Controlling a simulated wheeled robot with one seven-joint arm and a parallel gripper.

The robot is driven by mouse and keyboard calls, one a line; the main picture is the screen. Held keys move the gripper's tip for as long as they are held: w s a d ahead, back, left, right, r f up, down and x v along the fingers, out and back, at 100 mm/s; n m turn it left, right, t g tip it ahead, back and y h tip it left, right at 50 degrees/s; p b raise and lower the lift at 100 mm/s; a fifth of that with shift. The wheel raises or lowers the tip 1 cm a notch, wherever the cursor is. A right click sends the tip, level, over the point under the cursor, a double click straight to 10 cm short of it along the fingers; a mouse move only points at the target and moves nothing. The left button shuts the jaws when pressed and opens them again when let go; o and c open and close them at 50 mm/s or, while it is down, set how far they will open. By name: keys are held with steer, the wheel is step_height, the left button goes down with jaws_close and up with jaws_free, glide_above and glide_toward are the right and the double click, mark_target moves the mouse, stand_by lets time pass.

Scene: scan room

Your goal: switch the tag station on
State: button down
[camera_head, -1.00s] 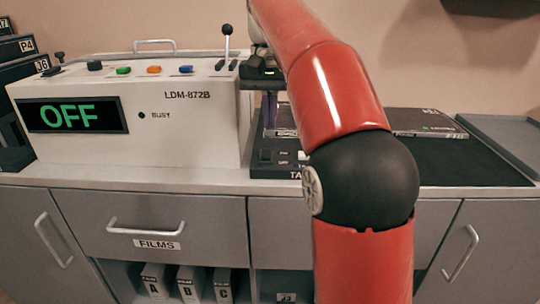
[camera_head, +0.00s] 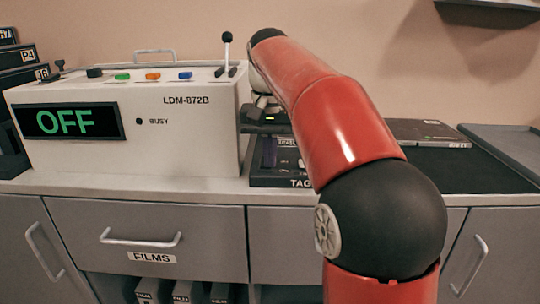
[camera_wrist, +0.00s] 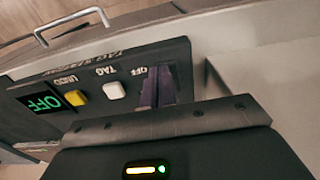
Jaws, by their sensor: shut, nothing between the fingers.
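The tag station (camera_head: 262,181) is a low black unit on the counter, right of the big white machine, partly hidden by my arm. In the wrist view its panel (camera_wrist: 125,58) appears upside down, with a green "OFF" display (camera_wrist: 43,102), a yellow UNDO button (camera_wrist: 76,97) and a white TAG button (camera_wrist: 115,90). My gripper (camera_head: 269,153) is shut and empty, pointing down at the station's left part. In the wrist view its purple-dark fingers (camera_wrist: 157,88) are beside an "OFF" label and cover the spot there. The switch itself is hidden; I cannot tell whether the fingers touch it.
The white LDM-872B machine (camera_head: 190,135) stands close on the left, with its own green "OFF" screen (camera_head: 66,121), coloured buttons and an upright lever (camera_head: 227,50). A dark mat (camera_head: 480,165) and a grey tray (camera_head: 510,145) lie right. Drawers are below.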

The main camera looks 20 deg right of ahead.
steer(key=shift+f+p, duration=0.1)
steer(key=shift+p, duration=0.2)
steer(key=shift+w+d+r+p, duration=0.2)
steer(key=shift+w+p, duration=0.15)
steer(key=shift+p, duration=0.25)
steer(key=shift+w+d+r+p, duration=0.1)
steer(key=shift+w+r+p, duration=0.15)
steer(key=shift+p, duration=0.3)
steer(key=shift+f, duration=0.1)
steer(key=shift+r+p, duration=0.5)
step_height(320, 180, up, 13)
steer(key=s+a+p, duration=0.1)
steer(key=s+p, duration=0.1)
steer(key=p, duration=0.2)
steer(key=shift+s+f+p, duration=0.15)
steer(key=shift+s+p, duration=0.05)
steer(key=shift+p, duration=0.15)
